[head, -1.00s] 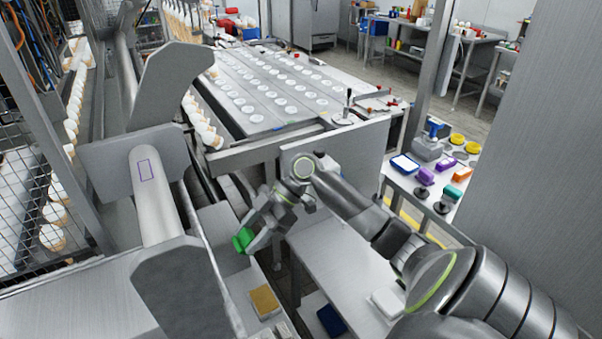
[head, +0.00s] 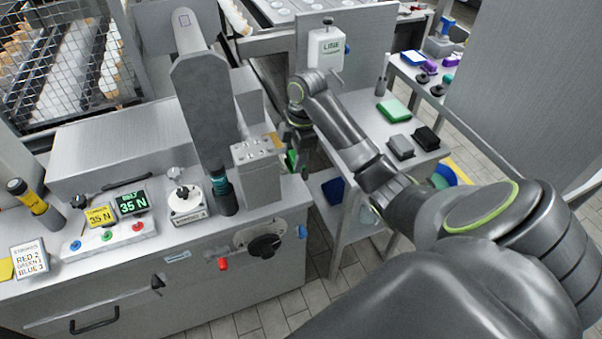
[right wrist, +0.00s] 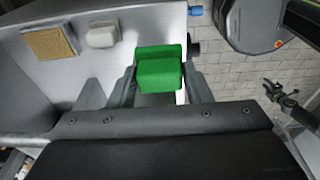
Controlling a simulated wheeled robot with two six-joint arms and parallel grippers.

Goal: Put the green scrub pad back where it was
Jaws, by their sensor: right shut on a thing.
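The green scrub pad (right wrist: 160,70) is between the two fingers of my right gripper (right wrist: 160,85), which is shut on it. In the right wrist view the pad is over or in front of a bare metal surface (right wrist: 85,70); I cannot tell whether it touches it. In the head view only a green sliver of the pad (head: 291,160) shows beside my right gripper (head: 299,150), at the machine's right end. A second green block (head: 394,110) lies on the side table (head: 365,110). My left gripper is not in view.
A tan sponge (right wrist: 50,43) and a whitish block (right wrist: 101,34) sit on the metal surface, left of the held pad. Grey (head: 400,147) and black (head: 426,138) blocks stand on the side table. The machine's control cabinet (head: 140,270) fills the lower left.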

